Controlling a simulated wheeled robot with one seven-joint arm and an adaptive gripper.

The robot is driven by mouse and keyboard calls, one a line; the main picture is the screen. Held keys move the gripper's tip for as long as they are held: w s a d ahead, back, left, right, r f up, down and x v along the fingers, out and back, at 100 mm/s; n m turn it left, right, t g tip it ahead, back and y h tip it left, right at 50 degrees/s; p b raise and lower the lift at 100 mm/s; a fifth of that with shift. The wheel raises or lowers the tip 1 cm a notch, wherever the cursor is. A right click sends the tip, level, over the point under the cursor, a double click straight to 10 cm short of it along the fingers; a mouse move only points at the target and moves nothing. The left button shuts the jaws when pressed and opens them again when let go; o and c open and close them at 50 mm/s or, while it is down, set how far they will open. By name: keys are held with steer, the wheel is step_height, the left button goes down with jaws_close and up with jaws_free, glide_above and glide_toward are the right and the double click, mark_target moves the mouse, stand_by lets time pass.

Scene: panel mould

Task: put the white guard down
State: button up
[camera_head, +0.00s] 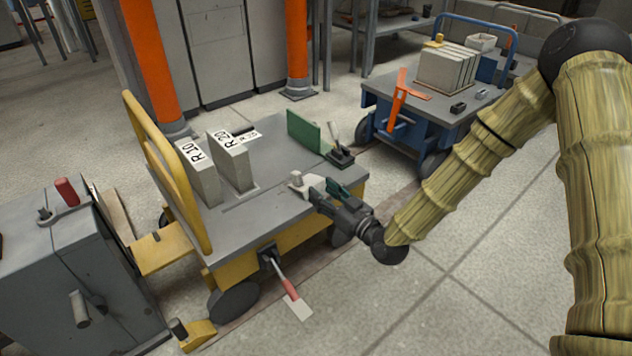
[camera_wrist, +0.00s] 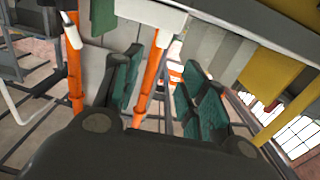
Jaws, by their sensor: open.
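The white guard (camera_head: 297,182) is a small pale block-like piece on the cart's grey top, near the front edge. In the wrist view the white guard (camera_wrist: 150,13) shows at the top, just beyond the fingertips. My gripper (camera_head: 323,189) comes in from the right at the cart's front edge, pointing at the guard. In the wrist view my gripper (camera_wrist: 163,62) has its two green-padded fingers spread, with nothing held between them. Whether a fingertip still touches the guard I cannot tell.
The yellow cart (camera_head: 262,217) carries a panel marked R10 (camera_head: 198,172), a panel marked R20 (camera_head: 231,160) and a green plate (camera_head: 303,131). A red-handled tool (camera_head: 288,287) hangs at its front. A blue cart (camera_head: 398,108) stands behind right. Floor on the right is clear.

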steer(key=shift+s+d, duration=0.25)
steer(key=shift+s, duration=0.1)
steer(key=shift+f, duration=0.1)
steer(key=s+d+f+m+g+h, duration=0.2)
steer(key=s+f+g+h, duration=0.15)
steer(key=s+f, duration=0.65)
steer(key=s+d+f+m+g+h, duration=0.2)
steer(key=s+f+g, duration=0.2)
steer(key=s+f, duration=0.55)
steer(key=s+d+f+m+g+h, duration=0.1)
steer(key=s+d+f+g, duration=0.1)
steer(key=s, duration=0.5)
steer(key=s+d+f+m+g+h, duration=0.1)
steer(key=s+d+f+g+h, duration=0.1)
steer(key=s+d+f, duration=0.3)
steer(key=s+d+f+m+g+h, duration=0.1)
steer(key=s+d+f+g+h, duration=0.1)
steer(key=s, duration=0.8)
steer(key=d+f+g, duration=0.1)
steer(key=d, duration=0.1)
steer(key=shift+s+d+f+m, duration=0.2)
steer(key=shift+d+f+m, duration=0.1)
steer(key=shift+d+f, duration=0.1)
